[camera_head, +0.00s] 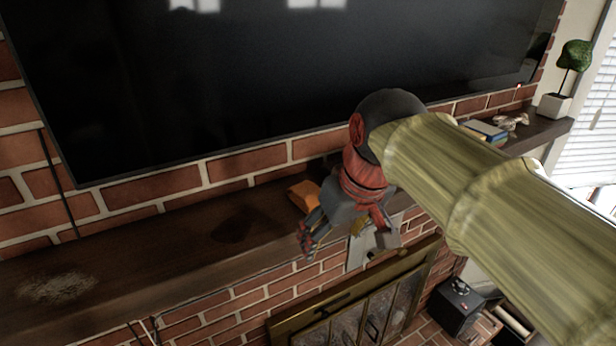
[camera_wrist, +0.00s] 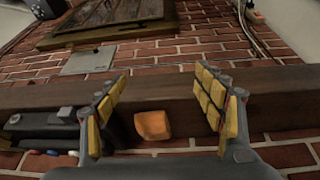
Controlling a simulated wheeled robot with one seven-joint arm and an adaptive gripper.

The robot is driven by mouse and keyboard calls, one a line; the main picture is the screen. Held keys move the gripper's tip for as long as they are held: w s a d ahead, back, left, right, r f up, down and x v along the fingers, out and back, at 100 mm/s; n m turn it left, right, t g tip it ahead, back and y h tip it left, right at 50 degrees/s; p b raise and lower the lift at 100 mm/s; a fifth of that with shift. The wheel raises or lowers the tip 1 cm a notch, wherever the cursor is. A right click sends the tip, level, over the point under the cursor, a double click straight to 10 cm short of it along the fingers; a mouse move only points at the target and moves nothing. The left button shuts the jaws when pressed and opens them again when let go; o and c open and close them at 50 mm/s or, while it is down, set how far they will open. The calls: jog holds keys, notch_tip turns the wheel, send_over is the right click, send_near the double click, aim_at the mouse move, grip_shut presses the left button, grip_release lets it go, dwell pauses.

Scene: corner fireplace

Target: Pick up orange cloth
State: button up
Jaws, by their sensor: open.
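The orange cloth (camera_head: 305,195) lies on the dark wooden mantel (camera_head: 180,245), partly hidden behind my gripper in the head view. In the wrist view the cloth (camera_wrist: 152,125) is a small folded block between and beyond my fingers, nearer the left finger. My gripper (camera_wrist: 162,115) is open, with yellow pads on both fingers and nothing between them that it touches. In the head view my gripper (camera_head: 335,240) hangs at the front edge of the mantel, beside the cloth.
A large black television (camera_head: 250,90) hangs on the brick wall just above the mantel. Dark objects (camera_wrist: 45,125) lie left of the cloth in the wrist view. Books (camera_head: 485,131) and a potted plant (camera_head: 556,105) stand at the mantel's far right. The mantel's left part is mostly clear.

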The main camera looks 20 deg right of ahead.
jog(key=n+g, duration=0.1)
jog(key=n, duration=0.1)
send_near(309, 189)
jog(key=shift+w+d+f+y, duration=0.1)
jog(key=shift+f+y, duration=0.05)
jog(key=shift+f, duration=0.45)
jog(key=shift+w+d+f+y, duration=0.1)
jog(key=shift+w+f+y, duration=0.05)
jog(key=shift+f, duration=0.45)
jog(key=shift+w+p+x, duration=0.2)
jog(key=shift+p+x, duration=0.4)
jog(key=shift+x, duration=3.2)
jog(key=shift+c, duration=1.2)
jog(key=c, duration=0.9)
